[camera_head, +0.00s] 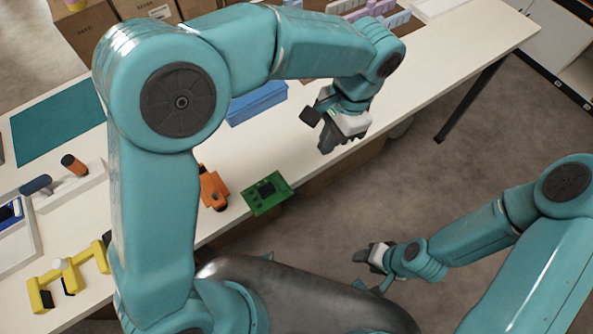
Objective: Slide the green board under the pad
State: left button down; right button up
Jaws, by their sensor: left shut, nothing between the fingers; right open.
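The green board (262,200), a small circuit board with a black chip, lies flat at the table's front edge; its front part appears to reach the edge. A thick blue block (258,104), which may be the pad, lies farther back, partly hidden behind my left arm. A flat teal mat (58,120) lies at the far left; I cannot tell for sure which one is the pad. My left gripper (327,142) is shut and empty above the front edge, right of the board and apart from it. My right gripper (362,258) is open and empty, off the table over the floor.
An orange tool (213,188) lies just left of the board. A yellow tool (68,270) and a white holder (75,187) with handles are at the left. Cartons (60,38) and lilac blocks (370,10) stand at the back. The tabletop's right part (455,50) is clear.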

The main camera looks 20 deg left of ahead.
aim_at(299, 178)
pick_arm(q)
jog(key=b+x, duration=0.1)
jog(key=x, duration=0.8)
jog(key=shift+s+d+f, duration=0.15)
jog(key=shift+s+f, duration=0.05)
jog(key=shift+f, duration=0.05)
jog(key=s+a, duration=0.2)
jog(key=shift+a+f, duration=0.1)
jog(key=shift+a, duration=0.15)
jog(key=shift+s+a, duration=0.2)
jog(key=shift+s, duration=0.2)
jog(key=shift+w, duration=0.1)
